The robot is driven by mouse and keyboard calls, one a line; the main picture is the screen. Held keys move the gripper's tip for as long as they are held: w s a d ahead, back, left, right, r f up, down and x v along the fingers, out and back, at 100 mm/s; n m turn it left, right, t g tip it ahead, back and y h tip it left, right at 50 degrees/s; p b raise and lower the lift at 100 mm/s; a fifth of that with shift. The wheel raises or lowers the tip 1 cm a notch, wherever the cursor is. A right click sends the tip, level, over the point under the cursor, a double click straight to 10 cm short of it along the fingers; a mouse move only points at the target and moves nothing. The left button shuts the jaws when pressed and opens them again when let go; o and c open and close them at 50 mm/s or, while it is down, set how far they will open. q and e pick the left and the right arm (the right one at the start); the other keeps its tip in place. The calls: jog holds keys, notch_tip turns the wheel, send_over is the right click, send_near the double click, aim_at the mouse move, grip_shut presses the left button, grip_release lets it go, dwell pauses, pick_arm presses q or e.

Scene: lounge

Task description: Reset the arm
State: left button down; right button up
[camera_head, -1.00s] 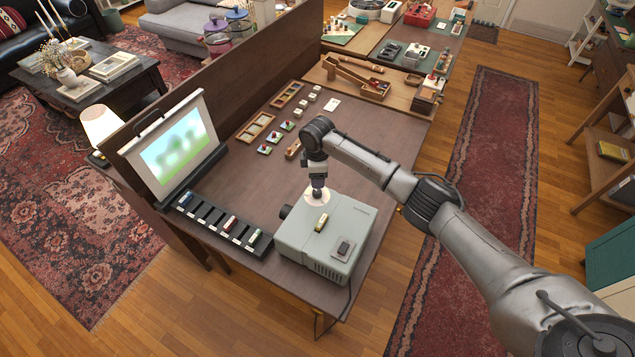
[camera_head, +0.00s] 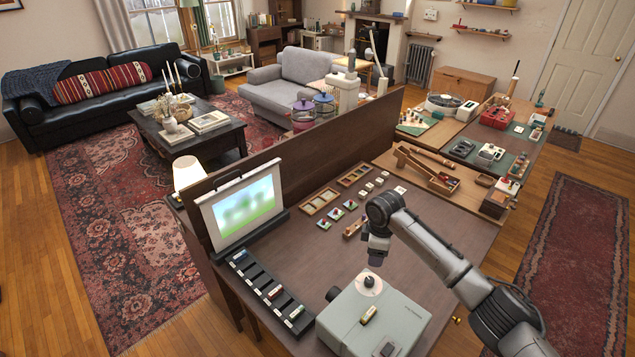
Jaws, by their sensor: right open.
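My right arm (camera_head: 440,255) comes in from the lower right over the table. Its right gripper (camera_head: 375,262) hangs pointing down, open and empty, above the back part of the grey projector (camera_head: 395,315). A round pale disc (camera_head: 368,286) with a small dark knob lies on the projector's top, just below the gripper and apart from it. A small yellowish slide (camera_head: 368,314) sits on the projector nearer its front. My left gripper is not in view.
A lit screen (camera_head: 240,210) stands at the table's left edge, by a black slotted rack (camera_head: 268,292) with a few slides. Small trays and blocks (camera_head: 322,202) lie behind the arm. A wooden partition (camera_head: 300,150) runs along the table's left side.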

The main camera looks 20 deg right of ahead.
jog(key=w+a+r+m+t+h, duration=0.1)
jog(key=w+a+r+m+t, duration=0.2)
jog(key=r, duration=0.5)
jog(key=w+a+r+m+t+h, duration=0.1)
jog(key=a+r+m+t+h, duration=0.1)
jog(key=a+r+t, duration=0.45)
jog(key=s+a+r+t+y, duration=0.25)
jog(key=s+a, duration=0.25)
jog(key=s, duration=0.3)
jog(key=s+a+f+m+g, duration=0.1)
jog(key=s+f+g, duration=0.2)
jog(key=s+f, duration=0.75)
jog(key=s+f+m+g, duration=0.1)
jog(key=s+f+g, duration=0.2)
jog(key=s+f, duration=0.7)
jog(key=s+a+f+m+g, duration=0.15)
jog(key=s+f, duration=0.35)
jog(key=s, duration=1)
notch_tip(320, 180, up, 24)
jog(key=p, duration=2.4)
jog(key=shift+d+g+y+p, duration=0.2)
jog(key=shift+g+y+p, duration=0.15)
jog(key=shift+g, duration=0.1)
